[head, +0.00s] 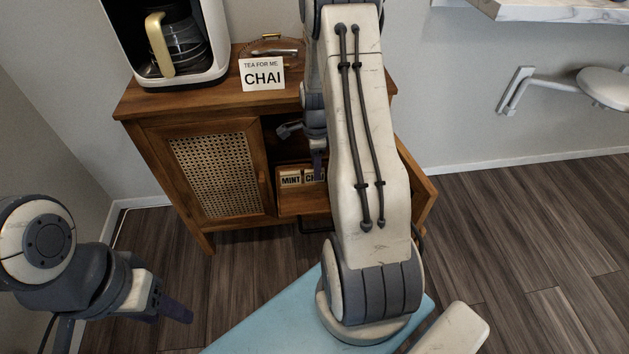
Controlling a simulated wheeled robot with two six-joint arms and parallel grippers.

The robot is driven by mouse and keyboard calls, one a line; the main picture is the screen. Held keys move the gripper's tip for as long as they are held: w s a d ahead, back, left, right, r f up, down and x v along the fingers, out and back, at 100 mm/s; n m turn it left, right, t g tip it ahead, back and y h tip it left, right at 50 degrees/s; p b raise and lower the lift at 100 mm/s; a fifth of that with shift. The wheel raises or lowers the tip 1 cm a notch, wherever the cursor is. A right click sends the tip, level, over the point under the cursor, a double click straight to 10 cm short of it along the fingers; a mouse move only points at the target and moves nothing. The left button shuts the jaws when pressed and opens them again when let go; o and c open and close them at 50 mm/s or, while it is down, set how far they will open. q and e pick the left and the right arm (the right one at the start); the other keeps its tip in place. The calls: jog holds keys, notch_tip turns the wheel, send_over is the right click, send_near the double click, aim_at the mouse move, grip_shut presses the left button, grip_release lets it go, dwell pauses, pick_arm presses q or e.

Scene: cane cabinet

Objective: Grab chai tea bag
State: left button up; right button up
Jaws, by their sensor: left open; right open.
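The tea packets stand in a wooden holder (304,204) inside the cabinet's right compartment. One is labelled MINT (290,180). To its right is a label reading CHAI (311,176), partly covered by my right arm and gripper. My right gripper (306,150) is open, at the compartment opening, just above the CHAI label. Whether it touches a packet I cannot tell. A card (262,76) reading "TEA FOR ME CHAI" stands on the cabinet top. My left gripper (168,308) is open and empty, low at the left, away from the cabinet.
The wooden cabinet (136,104) has a closed cane door (214,172) on the left and an open door (416,187) on the right. A coffee maker (208,52) stands on top. The floor (530,225) at the right is clear. A white wall bracket (512,90) juts out at the right.

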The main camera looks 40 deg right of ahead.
notch_tip(320, 180, down, 3)
jog(key=shift+r, duration=0.1)
grip_shut()
jog(key=shift+r, duration=0.1)
